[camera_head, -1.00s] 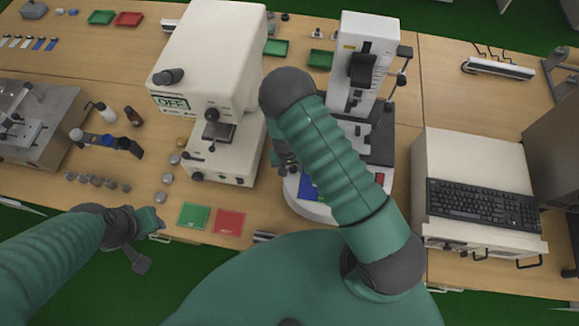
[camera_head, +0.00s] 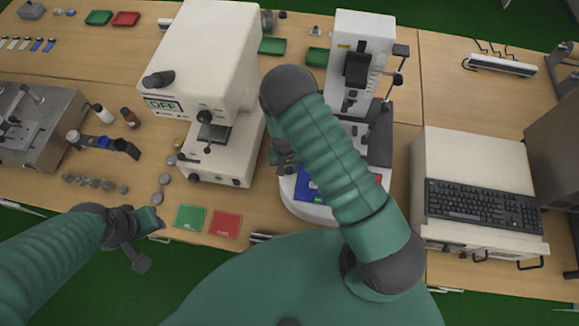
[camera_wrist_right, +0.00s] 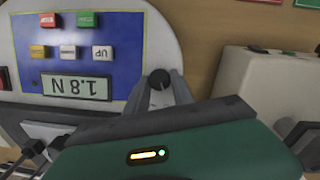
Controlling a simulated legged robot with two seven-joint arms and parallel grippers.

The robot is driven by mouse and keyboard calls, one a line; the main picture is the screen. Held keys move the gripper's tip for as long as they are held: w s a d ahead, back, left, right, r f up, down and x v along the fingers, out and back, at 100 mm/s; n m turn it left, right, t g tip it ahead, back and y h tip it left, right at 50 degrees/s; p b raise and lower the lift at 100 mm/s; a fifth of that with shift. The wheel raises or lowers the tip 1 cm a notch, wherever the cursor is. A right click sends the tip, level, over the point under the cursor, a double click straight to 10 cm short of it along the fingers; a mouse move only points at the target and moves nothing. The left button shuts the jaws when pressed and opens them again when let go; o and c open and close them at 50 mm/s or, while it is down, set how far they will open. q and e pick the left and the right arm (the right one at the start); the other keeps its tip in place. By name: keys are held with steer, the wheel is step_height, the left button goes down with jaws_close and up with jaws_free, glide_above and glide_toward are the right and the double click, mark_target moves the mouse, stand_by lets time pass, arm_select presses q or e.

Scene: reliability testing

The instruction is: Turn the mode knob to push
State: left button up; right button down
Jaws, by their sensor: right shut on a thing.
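The mode knob is probably the small round black knob (camera_wrist_right: 159,78) at the edge of the blue control panel (camera_wrist_right: 130,52) in the right wrist view. My right gripper (camera_wrist_right: 160,90) is shut on it, one finger on each side. The panel's display (camera_wrist_right: 76,87) reads 1.8 N, upside down in this view. In the head view my right gripper (camera_head: 284,158) is at the left edge of the blue panel (camera_head: 308,188), and my arm hides much of the tester. My left gripper (camera_head: 148,222) is low at the left, away from the tester; its fingers are unclear.
A white machine (camera_head: 205,60) with an OFF display stands close left of my right gripper. A keyboard (camera_head: 482,205) lies on a white unit to the right. Green (camera_head: 190,217) and red (camera_head: 225,224) cards lie near the table's front edge.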

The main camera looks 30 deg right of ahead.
steer(key=shift+a+m+b, duration=0.1)
steer(key=shift+m+b, duration=0.55)
steer(key=shift+m, duration=0.25)
steer(key=m, duration=0.1)
steer(key=m+y+b, duration=0.1)
steer(key=m+b, duration=0.1)
steer(key=shift+s+d+f+t, duration=0.15)
steer(key=shift+d+t, duration=0.1)
steer(key=shift+t, duration=0.15)
steer(key=m+b, duration=0.1)
steer(key=m, duration=0.1)
steer(key=shift+a+m+t+y+b, duration=0.1)
steer(key=shift+m+t+y+b, duration=0.2)
steer(key=shift+m+b, duration=0.1)
steer(key=shift+s+m+t+b, duration=0.1)
steer(key=shift+m+t+b, duration=0.3)
steer(key=shift+m+b, duration=1)
steer(key=shift+r+m+p, duration=0.2)
steer(key=shift+m+p, duration=0.1)
steer(key=c, duration=1.3)
jaws_free()
steer(key=shift+o, duration=1)
steer(key=shift+a, duration=0.1)
